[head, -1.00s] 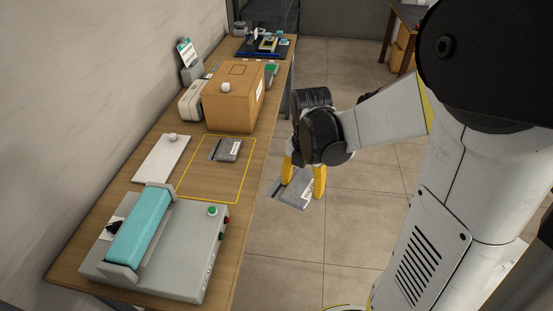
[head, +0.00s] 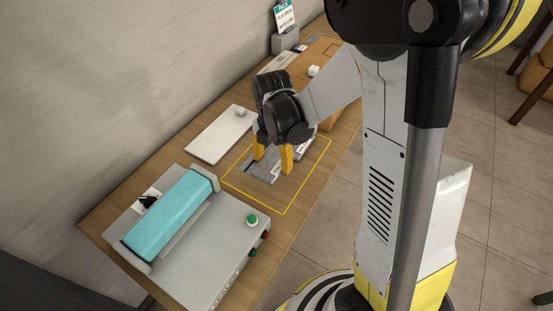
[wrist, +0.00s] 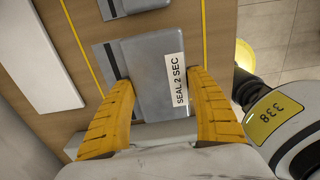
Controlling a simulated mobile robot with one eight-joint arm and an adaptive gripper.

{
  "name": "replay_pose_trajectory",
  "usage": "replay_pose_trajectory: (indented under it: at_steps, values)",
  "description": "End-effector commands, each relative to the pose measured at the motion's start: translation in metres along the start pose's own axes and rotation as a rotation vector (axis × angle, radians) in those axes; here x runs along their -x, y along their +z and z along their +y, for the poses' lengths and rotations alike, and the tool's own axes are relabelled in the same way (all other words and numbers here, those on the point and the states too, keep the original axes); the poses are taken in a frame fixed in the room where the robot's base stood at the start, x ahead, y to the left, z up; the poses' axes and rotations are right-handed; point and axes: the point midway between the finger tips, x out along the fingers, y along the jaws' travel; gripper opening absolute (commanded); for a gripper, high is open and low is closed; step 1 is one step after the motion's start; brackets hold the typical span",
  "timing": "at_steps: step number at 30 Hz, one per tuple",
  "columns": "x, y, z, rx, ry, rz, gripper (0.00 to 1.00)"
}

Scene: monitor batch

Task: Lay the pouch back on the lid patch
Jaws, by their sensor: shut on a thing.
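My gripper (head: 272,164) is shut on a grey pouch (head: 261,173) over the yellow-outlined area of the table. In the wrist view the pouch (wrist: 150,75) sits between both yellow fingers (wrist: 158,103), with its "SEAL 2 SEC" label at the right. It is low over the wood; I cannot tell whether it touches. A second grey pouch (wrist: 145,5) with a white label lies just beyond it. The cardboard box (head: 320,50) stands past my gripper, partly hidden by my arm. I cannot make out the patch on its lid clearly.
A grey sealer (head: 205,275) with a teal bar (head: 170,213) stands at the near end of the table. A white board (head: 220,136) with a small knob lies along the wall side. The yellow outline (head: 308,180) has bare wood near its front corner.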

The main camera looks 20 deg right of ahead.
Motion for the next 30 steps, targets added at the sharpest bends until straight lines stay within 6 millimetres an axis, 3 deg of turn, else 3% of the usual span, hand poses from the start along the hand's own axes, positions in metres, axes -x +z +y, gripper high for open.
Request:
replay_pose_trajectory:
  at_steps: [11,24,30]
  values:
    - [-0.005,0.000,0.000,0.000,0.000,0.000,0.29]
    - [-0.045,0.000,0.000,0.000,0.000,0.000,0.29]
    - [-0.054,0.000,0.000,0.000,0.000,0.000,0.29]
